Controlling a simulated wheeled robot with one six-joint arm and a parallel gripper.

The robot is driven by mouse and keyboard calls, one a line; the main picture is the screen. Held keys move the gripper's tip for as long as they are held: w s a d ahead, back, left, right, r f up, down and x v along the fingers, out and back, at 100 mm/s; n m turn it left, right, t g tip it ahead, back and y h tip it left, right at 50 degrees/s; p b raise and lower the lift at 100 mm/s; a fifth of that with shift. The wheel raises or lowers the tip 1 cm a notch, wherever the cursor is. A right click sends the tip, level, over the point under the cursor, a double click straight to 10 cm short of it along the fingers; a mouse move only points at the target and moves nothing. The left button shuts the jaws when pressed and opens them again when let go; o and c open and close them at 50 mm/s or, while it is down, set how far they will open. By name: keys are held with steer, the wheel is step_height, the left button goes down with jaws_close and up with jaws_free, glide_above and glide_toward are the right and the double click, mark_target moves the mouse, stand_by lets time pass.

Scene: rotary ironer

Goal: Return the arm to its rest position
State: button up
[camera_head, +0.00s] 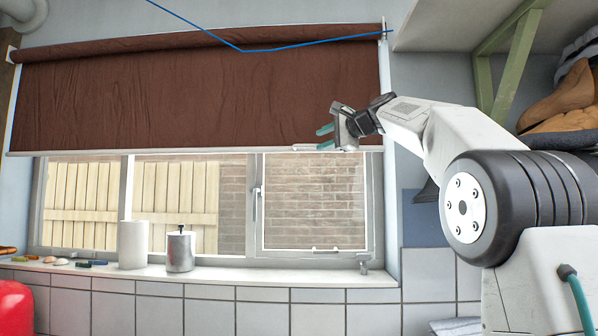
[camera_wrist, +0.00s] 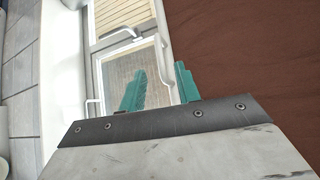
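My gripper (camera_head: 322,138) is raised at the lower right edge of the brown blind (camera_head: 200,95), in front of the window. Its two teal fingers stand apart in the wrist view (camera_wrist: 160,86), with a clear gap between them. In the head view a short pale piece (camera_head: 304,147) lies close to the fingertips. I cannot tell whether the fingers touch it. My arm reaches in from the right, bent and away from my base.
The window (camera_head: 315,200) is behind the gripper. A white cylinder (camera_head: 133,244) and a metal canister (camera_head: 180,250) stand on the sill (camera_head: 225,275). A green-bracketed shelf (camera_head: 455,25) hangs at upper right. A red object (camera_head: 15,305) is at lower left.

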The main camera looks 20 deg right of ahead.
step_height(320, 180, down, 12)
steer(key=r+n+g+h, duration=0.1)
steer(key=n+g, duration=0.2)
steer(key=s+a+f+n+g+h, duration=0.1)
steer(key=s+a+f+n+g, duration=0.1)
steer(key=s+f, duration=0.4)
steer(key=s+a+f+n+g, duration=0.15)
steer(key=s+f, duration=0.25)
steer(key=f, duration=0.4)
steer(key=s+a+f+n+g+h, duration=0.1)
steer(key=s+a+f+n+g, duration=0.1)
steer(key=s+f, duration=0.6)
steer(key=s+a+f+n+g+h, duration=0.1)
steer(key=s+a+f+n+g, duration=0.2)
steer(key=s+f, duration=0.6)
steer(key=s+a+f+n+g+h, duration=0.1)
steer(key=s+f, duration=0.8)
steer(key=s, duration=1.2)
steer(key=a+n+g, duration=0.1)
steer(key=a+n, duration=0.1)
steer(key=n, duration=0.1)
steer(key=shift+s+a+f+h, duration=0.2)
steer(key=shift+s+a+h, duration=0.1)
steer(key=shift+s+h, duration=0.1)
steer(key=shift+g, duration=0.25)
